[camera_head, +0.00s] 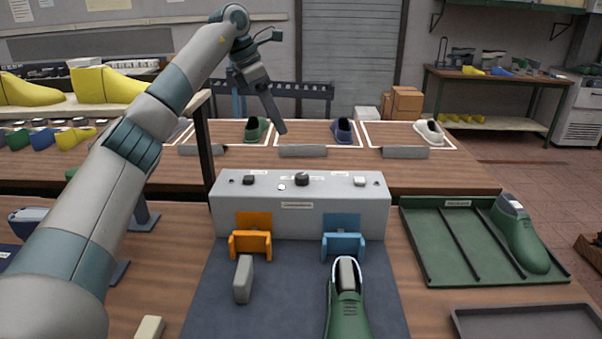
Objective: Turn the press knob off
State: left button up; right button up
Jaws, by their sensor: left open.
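The press is a grey box (240,220) in the middle of the table. On its top, a round black knob (302,179) sits near the centre, with a small label behind it. The way the knob is turned is too small to tell. My left arm comes in from the left, and my left gripper (272,112) hangs above and behind the box, up and left of the knob and apart from it. It is open and holds nothing; one finger shows clearly. My right gripper is out of view.
Small buttons (360,181) sit beside the knob. Orange (250,244) and blue (343,246) clamps stand in front of the box. A green shoe (347,312) lies on the dark mat (290,310). A green divided tray (430,248) is at right. Shoes stand on the back table.

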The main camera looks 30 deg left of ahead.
pick_arm(q)
jog(key=shift+f, duration=0.15)
jog(key=p, duration=0.4)
send_near(303, 175)
jog(key=x, duration=0.7)
jog(key=shift+d, duration=0.1)
jog(key=shift+w+d+f, duration=0.1)
jog(key=shift+w+f, duration=0.05)
jog(key=shift+f, duration=0.5)
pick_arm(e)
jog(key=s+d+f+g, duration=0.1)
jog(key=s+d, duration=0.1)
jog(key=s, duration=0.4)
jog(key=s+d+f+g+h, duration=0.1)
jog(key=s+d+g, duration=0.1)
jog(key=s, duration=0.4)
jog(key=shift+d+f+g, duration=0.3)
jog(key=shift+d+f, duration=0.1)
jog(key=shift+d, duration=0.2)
pick_arm(q)
jog(key=c, duration=0.9)
jog(key=shift+c, duration=0.7)
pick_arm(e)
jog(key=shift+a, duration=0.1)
